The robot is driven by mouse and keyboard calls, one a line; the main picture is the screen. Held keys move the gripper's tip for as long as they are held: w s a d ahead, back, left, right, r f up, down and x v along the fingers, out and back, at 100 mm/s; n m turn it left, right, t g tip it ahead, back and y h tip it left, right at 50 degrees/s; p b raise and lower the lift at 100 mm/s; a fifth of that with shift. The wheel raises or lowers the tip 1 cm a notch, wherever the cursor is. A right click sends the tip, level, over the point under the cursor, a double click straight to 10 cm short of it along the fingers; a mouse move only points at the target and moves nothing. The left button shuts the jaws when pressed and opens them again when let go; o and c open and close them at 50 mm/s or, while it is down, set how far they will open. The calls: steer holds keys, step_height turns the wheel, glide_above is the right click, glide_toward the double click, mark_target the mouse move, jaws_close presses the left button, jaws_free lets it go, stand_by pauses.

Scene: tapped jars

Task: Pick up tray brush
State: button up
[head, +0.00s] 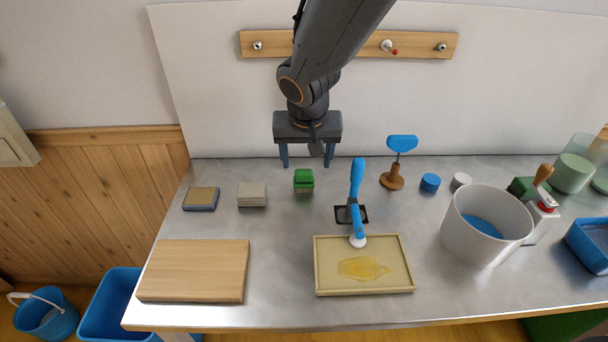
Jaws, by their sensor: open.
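A long blue-handled brush (356,182) with a round white head stands at a black square holder on the steel table. Its head is at the back rim of a shallow tan tray (317,268); I cannot tell if they touch. The tray holds a yellow puddle. A small green block-like brush (303,176) with a pale lower part stands further left. I cannot tell for sure which of the two is the tray brush. My gripper (306,162) is open and empty, pointing down above the table's back edge, behind the green brush and left of the blue handle.
A wooden board (195,270), a sponge (201,198) and stacked grey cloths (252,194) are left. A blue scraper on a wooden stand (392,180), small blue and white lids, a white bucket (480,238) and jars (573,174) are right. A peg rail (350,45) is behind.

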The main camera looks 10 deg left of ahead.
mark_target(304, 172)
steer(key=shift+w+f, duration=0.2)
steer(key=shift+f, duration=0.2)
steer(key=shift+w+a+f+p, duration=0.15)
steer(key=shift+a+f+p, duration=0.1)
steer(key=shift+f, duration=0.45)
steer(key=shift+w+a+f+p, duration=0.1)
steer(key=shift+a+f, duration=0.1)
steer(key=shift+f, duration=0.45)
steer(key=shift+x, duration=1.95)
steer(key=c, duration=1.1)
steer(key=shift+c, duration=0.2)
step_height(304, 172, up, 10)
steer(key=shift+r, duration=0.1)
